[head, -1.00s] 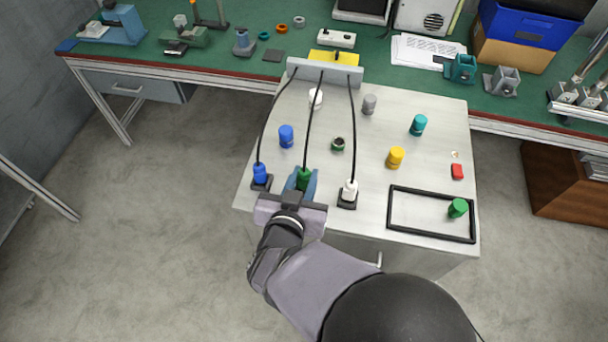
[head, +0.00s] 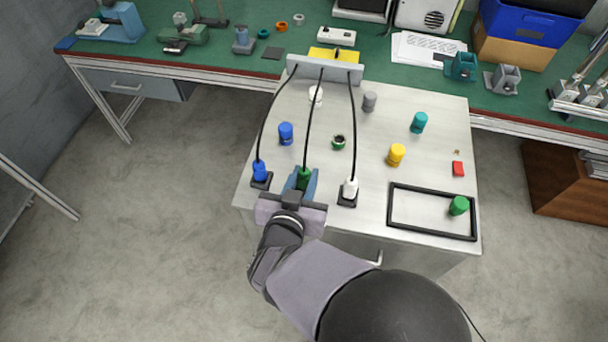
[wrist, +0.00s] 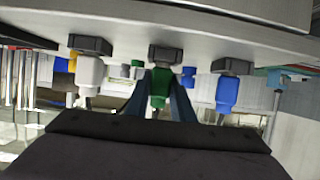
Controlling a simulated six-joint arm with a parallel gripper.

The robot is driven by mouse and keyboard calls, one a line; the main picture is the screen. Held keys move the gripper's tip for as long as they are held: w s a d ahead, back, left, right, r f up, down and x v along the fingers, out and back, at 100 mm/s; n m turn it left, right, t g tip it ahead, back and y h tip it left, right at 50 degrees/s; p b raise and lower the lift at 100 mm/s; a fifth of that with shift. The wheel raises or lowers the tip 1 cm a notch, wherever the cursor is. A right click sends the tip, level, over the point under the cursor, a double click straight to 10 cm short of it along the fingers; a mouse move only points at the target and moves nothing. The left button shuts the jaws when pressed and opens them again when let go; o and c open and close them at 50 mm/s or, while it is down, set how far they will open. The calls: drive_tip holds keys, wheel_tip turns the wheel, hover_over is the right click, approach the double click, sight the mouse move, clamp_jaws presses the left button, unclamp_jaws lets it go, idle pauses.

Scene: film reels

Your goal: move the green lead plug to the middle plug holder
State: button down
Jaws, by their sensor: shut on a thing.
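The green lead plug (head: 304,175) stands near the table's front edge, between the blue plug and the white plug, with its black cable running back. My gripper (head: 302,182) is shut on it, with one blue finger on each side. The wrist view is upside down; there the green plug (wrist: 159,88) lines up with the black middle plug holder (wrist: 165,53) and appears to meet it. I cannot tell how deep it sits. In the head view, the plug and my gripper hide this holder.
The blue plug (head: 260,171) is in the left holder (head: 262,182), and the white plug (head: 351,187) is in the right holder (head: 347,201). Cables run to a grey bar (head: 325,72). Several coloured cylinders stand behind. A black frame (head: 390,212) lies at right around a green cylinder (head: 458,205).

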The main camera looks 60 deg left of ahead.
drive_tip(key=shift+f, duration=0.1)
drive_tip(key=c, duration=1.8)
unclamp_jaws()
